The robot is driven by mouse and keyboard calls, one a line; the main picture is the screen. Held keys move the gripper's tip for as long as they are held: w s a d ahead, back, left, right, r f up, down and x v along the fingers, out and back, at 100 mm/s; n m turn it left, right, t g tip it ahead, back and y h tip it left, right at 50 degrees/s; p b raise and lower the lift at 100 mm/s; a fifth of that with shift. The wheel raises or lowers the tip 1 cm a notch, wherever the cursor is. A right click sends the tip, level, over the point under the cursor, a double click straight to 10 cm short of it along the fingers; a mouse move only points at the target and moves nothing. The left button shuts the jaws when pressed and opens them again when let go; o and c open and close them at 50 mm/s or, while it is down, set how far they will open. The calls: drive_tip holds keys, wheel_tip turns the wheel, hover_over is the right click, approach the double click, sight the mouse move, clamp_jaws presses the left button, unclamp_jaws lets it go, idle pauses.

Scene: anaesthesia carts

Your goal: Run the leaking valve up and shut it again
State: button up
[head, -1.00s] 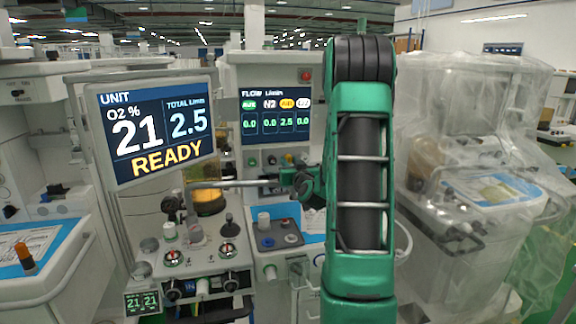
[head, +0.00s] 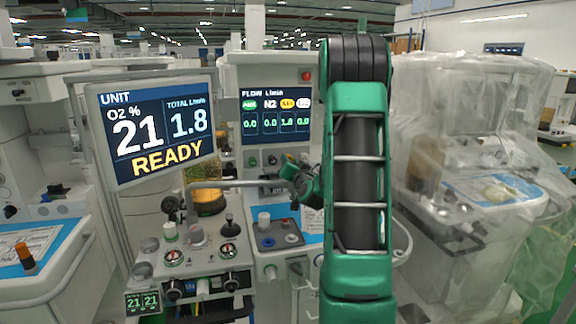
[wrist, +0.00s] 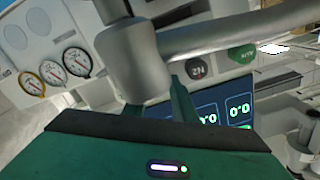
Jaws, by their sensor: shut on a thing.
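My gripper (head: 300,178) is just below the right part of the flow screen (head: 275,118), at the end of the green arm. In the wrist view its dark green fingers (wrist: 183,98) are shut, and their tips pass behind a grey pipe. The valve knob between them is hidden in both views. The flow screen reads 1.8 in its third, yellow-marked column and 0.0 in the others. The large unit screen (head: 152,130) reads O2 21 %, total 1.8 L/min and READY.
A grey horizontal pipe (head: 240,184) runs close to my gripper and crosses the wrist view (wrist: 235,32). Several small knobs and gauges sit on the lower left console (head: 195,270). A plastic-covered cart (head: 470,170) stands at the right.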

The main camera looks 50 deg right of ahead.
drive_tip(key=shift+w+a, duration=0.15)
drive_tip(key=shift+a, duration=0.1)
drive_tip(key=o, duration=0.9)
drive_tip(key=shift+o, duration=0.7)
drive_tip(key=shift+d, duration=0.1)
drive_tip(key=shift+s, duration=0.2)
